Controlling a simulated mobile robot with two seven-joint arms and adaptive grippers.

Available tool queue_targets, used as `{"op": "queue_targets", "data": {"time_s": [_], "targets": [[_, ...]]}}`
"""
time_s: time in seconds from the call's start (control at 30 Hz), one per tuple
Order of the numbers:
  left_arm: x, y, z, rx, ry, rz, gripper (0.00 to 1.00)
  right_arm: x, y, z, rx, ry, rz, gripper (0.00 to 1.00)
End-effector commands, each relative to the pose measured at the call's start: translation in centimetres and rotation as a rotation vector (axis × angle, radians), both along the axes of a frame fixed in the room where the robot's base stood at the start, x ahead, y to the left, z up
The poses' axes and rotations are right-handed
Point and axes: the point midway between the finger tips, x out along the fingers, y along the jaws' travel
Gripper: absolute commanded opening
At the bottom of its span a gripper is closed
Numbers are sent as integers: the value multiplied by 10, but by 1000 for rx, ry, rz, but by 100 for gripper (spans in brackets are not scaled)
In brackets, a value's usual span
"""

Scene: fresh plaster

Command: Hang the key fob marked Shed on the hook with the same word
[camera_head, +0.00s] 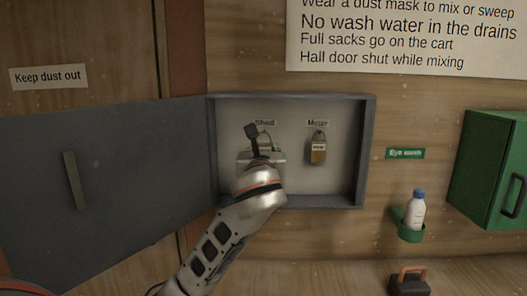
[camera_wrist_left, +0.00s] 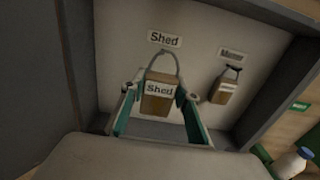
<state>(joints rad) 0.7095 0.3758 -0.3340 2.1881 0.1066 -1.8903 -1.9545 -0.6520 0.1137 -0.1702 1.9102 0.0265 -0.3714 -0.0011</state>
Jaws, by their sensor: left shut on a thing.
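The brown key fob marked Shed (camera_wrist_left: 156,103) is between the two fingers of my left gripper (camera_wrist_left: 160,94), which is shut on it. Its wire loop stands up above it, just under the Shed label (camera_wrist_left: 165,40) on the cabinet's back wall. I cannot tell whether the loop is over the hook there. In the head view my left gripper (camera_head: 262,158) is inside the cabinet below the Shed label (camera_head: 264,122), and the wrist hides most of the fob. My right gripper is not in view.
A second fob (camera_head: 318,150) hangs under the Meter label (camera_head: 318,123), right of my gripper. The grey cabinet (camera_head: 368,150) has its door (camera_head: 120,180) open to the left. A white bottle (camera_head: 417,212) and a green box (camera_head: 487,170) are at right.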

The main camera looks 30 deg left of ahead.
Motion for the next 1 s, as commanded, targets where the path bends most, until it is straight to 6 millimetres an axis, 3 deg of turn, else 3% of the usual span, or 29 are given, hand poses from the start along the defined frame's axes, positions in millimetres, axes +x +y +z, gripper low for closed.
{"op": "queue_targets", "data": {"time_s": [1.0], "targets": [[43, 27, -4, 0, 0, 2, 9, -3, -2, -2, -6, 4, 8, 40]]}}
